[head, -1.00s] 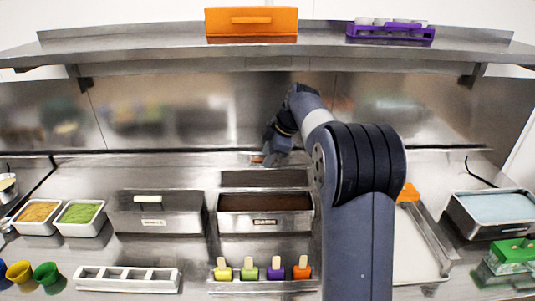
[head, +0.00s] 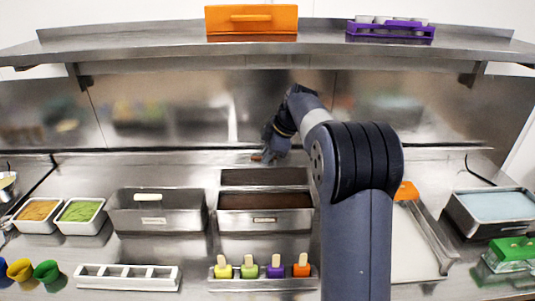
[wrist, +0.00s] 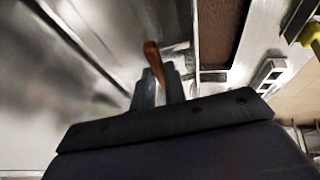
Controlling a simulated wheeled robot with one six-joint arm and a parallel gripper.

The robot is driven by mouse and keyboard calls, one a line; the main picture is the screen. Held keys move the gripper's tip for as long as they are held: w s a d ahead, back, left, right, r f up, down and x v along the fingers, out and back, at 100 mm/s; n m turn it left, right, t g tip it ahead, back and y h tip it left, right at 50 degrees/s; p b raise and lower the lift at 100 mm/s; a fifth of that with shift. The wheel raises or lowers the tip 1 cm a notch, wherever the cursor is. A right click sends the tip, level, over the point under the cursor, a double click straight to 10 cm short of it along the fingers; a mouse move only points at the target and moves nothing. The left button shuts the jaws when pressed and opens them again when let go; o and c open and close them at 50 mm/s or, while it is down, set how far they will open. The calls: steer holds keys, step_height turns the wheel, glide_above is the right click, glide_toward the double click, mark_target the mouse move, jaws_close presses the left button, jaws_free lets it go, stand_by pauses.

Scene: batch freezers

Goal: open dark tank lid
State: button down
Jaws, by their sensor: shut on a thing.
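The dark tank (head: 240,226) stands at the middle of the counter, with a label on its front. Its dark brown contents (head: 265,200) are exposed. Its lid (head: 265,177) stands raised behind the opening. In the wrist view, my gripper (wrist: 158,88) is shut on the lid's brown handle (wrist: 152,58), which sticks out between the two fingers. In the head view, my gripper (head: 265,156) is at the lid's far edge, partly hidden by my wrist. The dark contents also show in the wrist view (wrist: 220,30), right of the handle.
A second tank (head: 155,212) with a white handle stands to the left. Popsicles (head: 262,268) are in front of the dark tank. The steel back wall (head: 180,110) rises close behind my gripper; a shelf (head: 150,48) hangs above. A tray (head: 415,245) lies at right.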

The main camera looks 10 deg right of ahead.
steer(key=shift+w, duration=0.1)
steer(key=shift+w, duration=0.25)
steer(key=shift+w+d+f+p, duration=0.2)
steer(key=shift+w+p, duration=0.1)
steer(key=shift+w, duration=0.45)
steer(key=shift+w+d+f+p, duration=0.15)
steer(key=shift+w+p, duration=0.15)
steer(key=shift+w, duration=0.45)
steer(key=c, duration=1.5)
jaws_free()
steer(key=shift+o, duration=0.3)
steer(key=shift+f, duration=0.1)
steer(key=shift+s, duration=0.1)
